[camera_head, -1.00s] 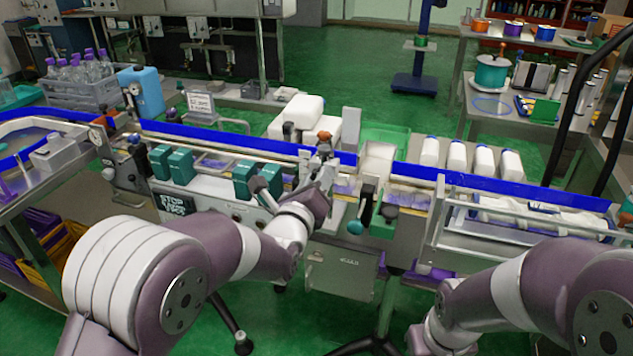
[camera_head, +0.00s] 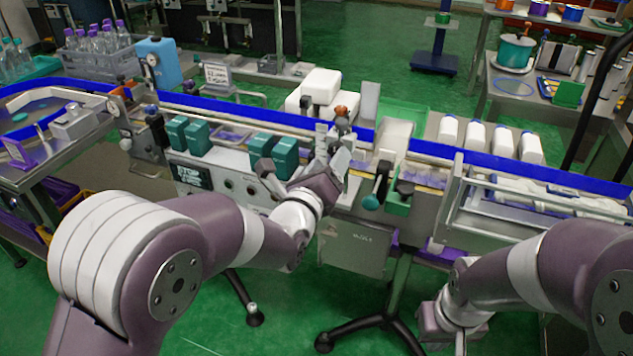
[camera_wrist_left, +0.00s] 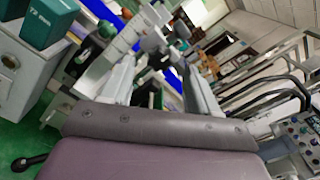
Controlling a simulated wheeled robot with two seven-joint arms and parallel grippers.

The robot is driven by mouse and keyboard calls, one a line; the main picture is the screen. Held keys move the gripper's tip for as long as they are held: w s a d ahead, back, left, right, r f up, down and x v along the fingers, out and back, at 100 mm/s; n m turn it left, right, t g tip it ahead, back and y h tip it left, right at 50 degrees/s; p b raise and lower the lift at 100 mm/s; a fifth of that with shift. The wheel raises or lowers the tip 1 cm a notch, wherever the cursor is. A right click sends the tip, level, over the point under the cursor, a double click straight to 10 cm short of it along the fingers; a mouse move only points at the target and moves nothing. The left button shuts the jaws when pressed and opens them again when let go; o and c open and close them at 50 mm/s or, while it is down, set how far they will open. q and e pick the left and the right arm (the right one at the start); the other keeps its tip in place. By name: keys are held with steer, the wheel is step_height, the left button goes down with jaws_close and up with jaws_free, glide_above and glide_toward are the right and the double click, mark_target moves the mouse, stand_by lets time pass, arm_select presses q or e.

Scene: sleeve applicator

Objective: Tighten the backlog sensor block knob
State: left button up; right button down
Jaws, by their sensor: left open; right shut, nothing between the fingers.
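The sensor area of the line carries a rounded orange-brown knob (camera_head: 341,111) on top of a small grey and black bracket. I cannot tell for certain that this is the backlog sensor block knob. A dark lever with a teal ball knob (camera_head: 370,202) hangs at the front edge, to the right. My left gripper (camera_head: 304,165) is open and empty at the front of the line, below and left of the orange-brown knob. Its two pale fingers (camera_wrist_left: 163,88) show in the left wrist view, with dark parts between them. My right gripper (camera_head: 437,325) is shut and empty, low at the right.
Teal boxes (camera_head: 196,138) stand on the line left of my left gripper. A blue guide rail (camera_head: 260,117) runs behind. A control box (camera_head: 352,248) hangs below the line. The green floor in front is partly clear.

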arm_select(q)
steer(key=v, duration=0.9)
steer(key=shift+s, duration=0.2)
